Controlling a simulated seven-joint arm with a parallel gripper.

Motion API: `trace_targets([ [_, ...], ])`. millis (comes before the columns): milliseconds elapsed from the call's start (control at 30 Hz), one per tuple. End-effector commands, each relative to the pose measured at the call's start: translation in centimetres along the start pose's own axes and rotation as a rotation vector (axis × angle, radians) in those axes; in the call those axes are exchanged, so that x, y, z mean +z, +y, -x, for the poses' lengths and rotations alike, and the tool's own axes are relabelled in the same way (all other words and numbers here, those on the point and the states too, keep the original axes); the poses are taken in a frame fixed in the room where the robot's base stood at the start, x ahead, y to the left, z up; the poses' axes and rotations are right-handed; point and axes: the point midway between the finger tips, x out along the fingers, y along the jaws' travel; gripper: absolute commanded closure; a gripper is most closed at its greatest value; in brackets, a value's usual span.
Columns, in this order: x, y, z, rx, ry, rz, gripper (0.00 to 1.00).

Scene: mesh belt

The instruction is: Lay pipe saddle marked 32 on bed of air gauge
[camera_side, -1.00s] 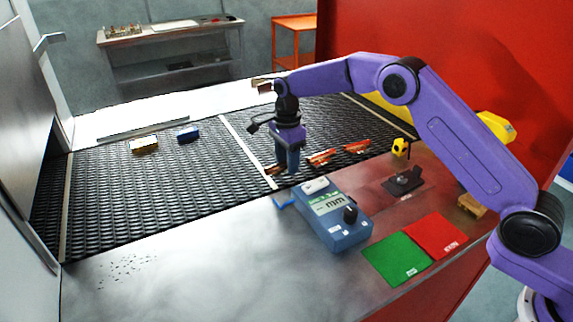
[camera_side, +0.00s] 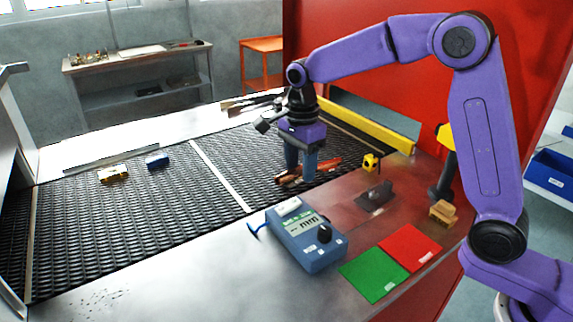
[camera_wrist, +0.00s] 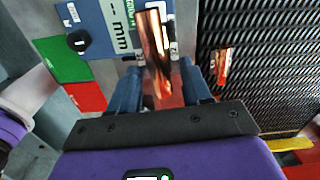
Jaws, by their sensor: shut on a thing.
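My gripper (camera_side: 300,176) is shut on a copper-coloured, curved pipe saddle (camera_side: 287,180), low near the front edge of the belt. In the wrist view the saddle (camera_wrist: 152,38) lies lengthwise between the fingers (camera_wrist: 161,82) and sticks out past their tips.
Another copper-coloured saddle (camera_side: 328,164) lies on the mesh belt (camera_side: 130,215). A dark stand (camera_side: 374,196), a small yellow object (camera_side: 370,162), a green mat (camera_side: 374,276) and a red mat (camera_side: 410,247) are to the right. The front-left steel top is clear.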

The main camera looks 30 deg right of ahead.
Motion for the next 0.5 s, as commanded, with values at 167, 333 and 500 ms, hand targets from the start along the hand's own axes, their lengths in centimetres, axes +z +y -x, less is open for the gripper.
trace_targets([
  [167,-0.4,1.2,0.6,-0.002,0.000,-0.001,0.89],
  [333,-2.0,3.0,1.5,-0.003,-0.001,-0.009,0.89],
  [500,-4.8,6.6,2.6,-0.004,-0.001,-0.027,0.89],
])
